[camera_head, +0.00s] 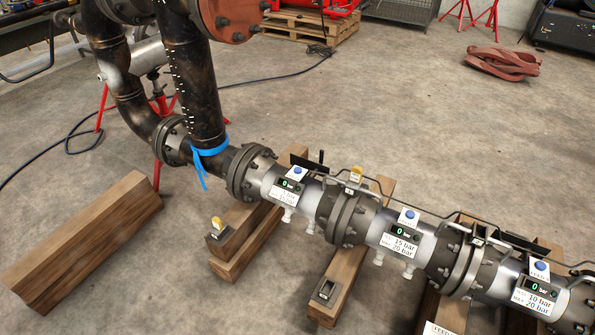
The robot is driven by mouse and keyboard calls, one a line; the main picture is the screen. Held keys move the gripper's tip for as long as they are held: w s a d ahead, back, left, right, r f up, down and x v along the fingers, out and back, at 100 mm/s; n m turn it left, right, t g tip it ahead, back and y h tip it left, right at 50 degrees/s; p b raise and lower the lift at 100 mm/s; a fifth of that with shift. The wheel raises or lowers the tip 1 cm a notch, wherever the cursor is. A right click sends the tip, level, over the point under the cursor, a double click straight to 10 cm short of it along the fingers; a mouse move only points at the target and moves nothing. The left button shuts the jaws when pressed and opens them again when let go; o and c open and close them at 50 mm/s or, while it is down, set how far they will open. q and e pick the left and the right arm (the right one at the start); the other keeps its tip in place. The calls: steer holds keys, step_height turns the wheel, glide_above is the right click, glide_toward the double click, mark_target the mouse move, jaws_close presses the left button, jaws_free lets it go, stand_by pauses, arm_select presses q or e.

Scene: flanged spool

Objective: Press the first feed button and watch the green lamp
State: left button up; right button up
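Three pale pipe sections carry blue feed buttons: the leftmost button (297,170), a middle button (409,216) and a right button (541,266). Below each button is a dark display with green digits: the left display (287,183), middle display (401,232) and right display (535,287) each read 0 bar. A small dark round spot, perhaps the lamp (301,186), sits beside the left display and looks unlit. Similar dark spots sit by the middle and right displays. Neither of my grippers is in view, and nothing touches the buttons.
The flanged pipe rests on wooden beams (345,270). A loose timber block (85,240) lies at left. Dark upright pipes (190,85) with a blue strap (210,152) rise at upper left. A thin rod (420,205) runs behind the buttons. Floor behind is mostly clear.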

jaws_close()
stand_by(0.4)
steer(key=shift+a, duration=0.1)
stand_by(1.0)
